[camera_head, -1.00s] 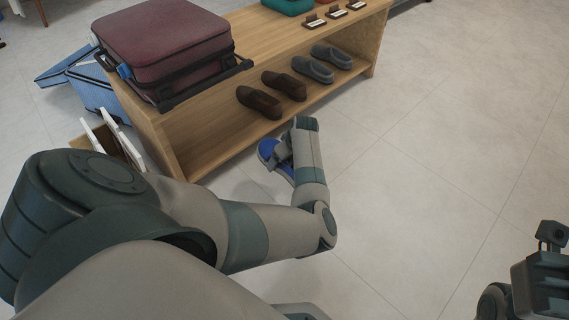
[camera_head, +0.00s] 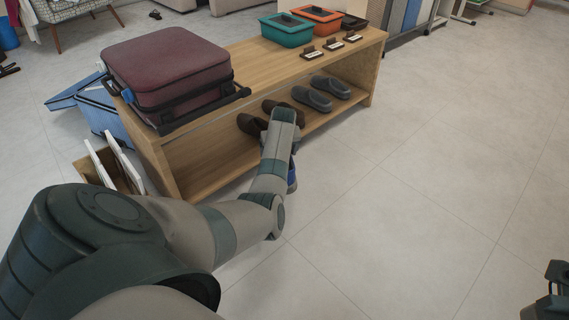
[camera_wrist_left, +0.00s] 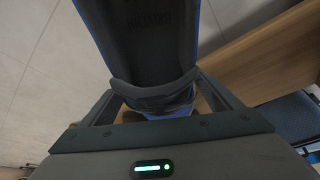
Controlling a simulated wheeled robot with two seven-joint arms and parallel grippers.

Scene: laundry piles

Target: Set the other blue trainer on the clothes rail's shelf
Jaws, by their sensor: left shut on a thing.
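The blue trainer (camera_head: 292,178) shows only partly in the head view, behind my left forearm and just in front of the wooden bench. In the left wrist view the trainer (camera_wrist_left: 150,45) fills the top middle, with a dark inside and blue edges. My left gripper (camera_wrist_left: 155,98) is shut on its near end, one finger on each side. I cannot make out the clothes rail or its shelf for certain. Part of my right gripper (camera_head: 553,292) shows at the right edge; its jaws are not clear.
A wooden bench (camera_head: 190,180) carries a maroon suitcase (camera_head: 165,72) and teal and orange trays (camera_head: 288,30). Brown shoes (camera_head: 252,125) and grey shoes (camera_head: 312,98) stand on its lower shelf. A wooden box (camera_head: 92,165) stands at its left end. The floor to the right is clear.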

